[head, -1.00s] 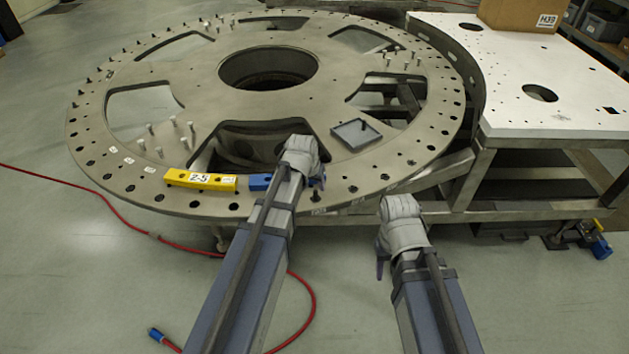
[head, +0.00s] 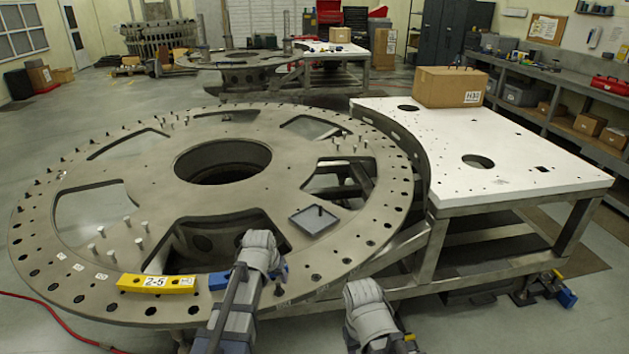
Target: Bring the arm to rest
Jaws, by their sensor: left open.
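My left gripper (head: 277,288) is at the near edge of the large round turret plate (head: 120,180), mostly hidden behind its grey wrist; it is open and I see nothing held. A blue block (head: 218,281) lies on the plate's near rim, partly hidden by my left wrist. A yellow block marked 2-5 (head: 158,284) lies to its left on the rim. My right arm's grey wrist (head: 368,308) is at the bottom, in front of the plate's edge and apart from it; its fingers are hidden, so I cannot tell their state.
A small grey tray (head: 313,220) sits on the plate. A white-topped table (head: 530,182) with a cardboard box (head: 450,86) adjoins the plate at right. A red cable (head: 50,315) lies on the floor at left. A workbench (head: 560,95) runs along the right wall.

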